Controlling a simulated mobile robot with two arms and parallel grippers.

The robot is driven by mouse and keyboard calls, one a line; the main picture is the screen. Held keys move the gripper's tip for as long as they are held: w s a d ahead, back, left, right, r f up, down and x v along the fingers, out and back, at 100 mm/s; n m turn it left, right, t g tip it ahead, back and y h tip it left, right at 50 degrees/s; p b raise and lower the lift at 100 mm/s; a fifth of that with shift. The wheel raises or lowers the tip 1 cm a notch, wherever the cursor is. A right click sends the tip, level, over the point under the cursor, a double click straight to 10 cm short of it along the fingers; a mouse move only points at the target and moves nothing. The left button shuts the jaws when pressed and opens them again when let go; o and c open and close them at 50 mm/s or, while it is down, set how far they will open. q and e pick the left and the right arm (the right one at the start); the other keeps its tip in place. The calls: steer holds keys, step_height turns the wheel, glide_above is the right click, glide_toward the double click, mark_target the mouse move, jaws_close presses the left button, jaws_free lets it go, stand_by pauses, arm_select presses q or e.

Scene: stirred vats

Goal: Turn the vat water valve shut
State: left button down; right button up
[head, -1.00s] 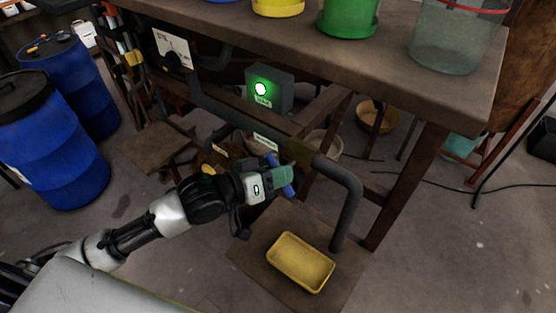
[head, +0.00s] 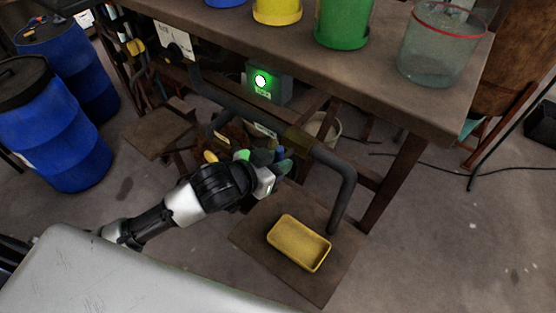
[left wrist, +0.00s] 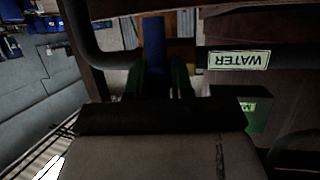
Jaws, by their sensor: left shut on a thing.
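The water valve's blue handle (head: 280,153) is on the dark pipe under the workbench, mostly hidden by my gripper in the head view. In the left wrist view the blue handle (left wrist: 154,42) stands upright in the picture, between the green fingers. My left gripper (head: 270,161) is shut on this handle; it also shows in the left wrist view (left wrist: 157,80). A "WATER" label (left wrist: 238,60) is on the pipe beside it and reads upside down there. The valve body is hidden. My right gripper is not in view.
A dark pipe (head: 345,180) bends down to a floor board with a yellow tray (head: 299,243). A box with a lit green lamp (head: 262,80) is under the bench (head: 400,98). Blue barrels (head: 55,140) stand at the left. Floor at the right is mostly clear.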

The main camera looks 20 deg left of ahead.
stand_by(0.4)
arm_select(q)
steer(key=c, duration=1)
jaws_free()
steer(key=shift+d, duration=0.1)
steer(key=shift+c, duration=0.2)
steer(key=shift+s, duration=0.1)
steer(key=shift+s+a, duration=0.2)
steer(key=v, duration=1)
steer(key=shift+r+b, duration=0.2)
steer(key=shift+b, duration=0.15)
